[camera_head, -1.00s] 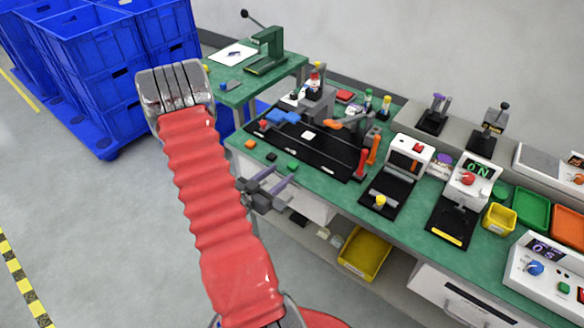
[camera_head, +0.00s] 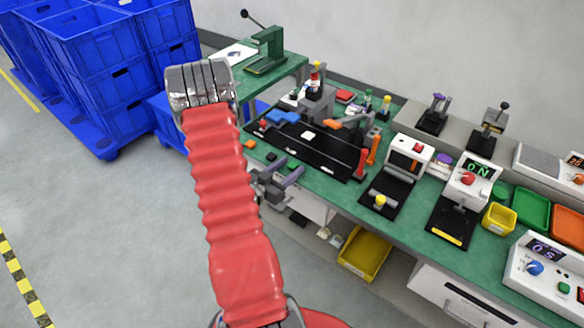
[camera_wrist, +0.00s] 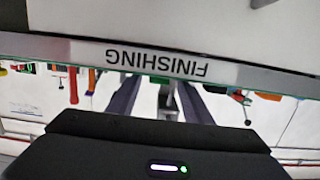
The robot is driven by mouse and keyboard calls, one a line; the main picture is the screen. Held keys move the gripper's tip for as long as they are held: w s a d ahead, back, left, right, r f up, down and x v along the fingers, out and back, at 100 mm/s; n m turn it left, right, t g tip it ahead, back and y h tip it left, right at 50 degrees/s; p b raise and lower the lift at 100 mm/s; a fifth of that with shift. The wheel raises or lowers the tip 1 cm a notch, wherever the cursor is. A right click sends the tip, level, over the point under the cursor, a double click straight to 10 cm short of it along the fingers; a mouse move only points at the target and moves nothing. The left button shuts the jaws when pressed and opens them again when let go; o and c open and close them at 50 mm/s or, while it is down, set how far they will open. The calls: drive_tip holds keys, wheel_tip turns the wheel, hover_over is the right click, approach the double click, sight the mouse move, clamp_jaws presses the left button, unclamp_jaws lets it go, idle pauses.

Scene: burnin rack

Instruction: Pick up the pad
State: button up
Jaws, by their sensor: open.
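No object is clearly marked as the pad. A small white square piece (camera_head: 308,135) lies flat on the black mat (camera_head: 330,158) on the green bench, and I cannot tell whether it is the pad. Small black (camera_head: 270,156) and orange (camera_head: 249,144) pieces lie near the bench's front left edge. My gripper (camera_head: 288,173) is open and empty at that front edge, left of and nearer than the white piece. In the wrist view my gripper's two fingers (camera_wrist: 160,102) stand apart with nothing between them. The white piece is not recognisable there.
Testers (camera_head: 405,158) and bins (camera_head: 499,218) fill the bench's right. A yellow bin (camera_head: 364,254) sits below. Blue crates (camera_head: 95,60) stand left. A FINISHING sign (camera_wrist: 155,62) crosses the wrist view.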

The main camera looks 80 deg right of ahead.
drive_tip(key=c, duration=1.1)
drive_tip(key=shift+r, duration=0.1)
drive_tip(key=shift+r, duration=4.95)
